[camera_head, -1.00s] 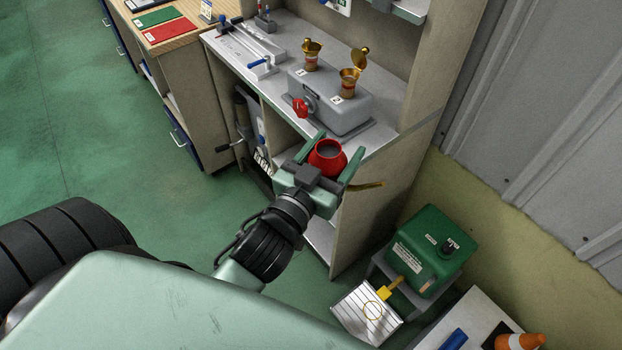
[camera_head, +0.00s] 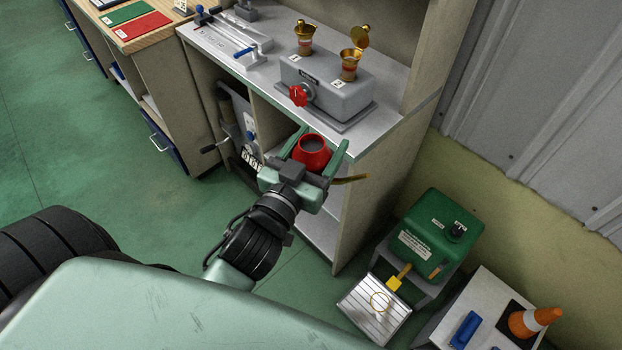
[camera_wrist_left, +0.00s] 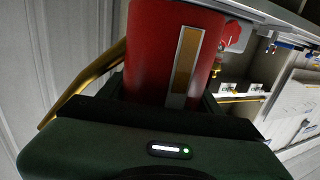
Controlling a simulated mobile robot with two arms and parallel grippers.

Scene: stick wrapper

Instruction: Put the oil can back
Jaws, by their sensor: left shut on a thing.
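The red oil can (camera_head: 312,151) is held upright between the jaws of my left gripper (camera_head: 316,158), in front of the workbench. Its thin brass spout (camera_head: 350,180) sticks out to the right. My right gripper is not in view.
A grey block with two brass cups (camera_head: 328,88) and a red knob (camera_head: 298,95) stands on the bench (camera_head: 389,82). An open shelf compartment lies below.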

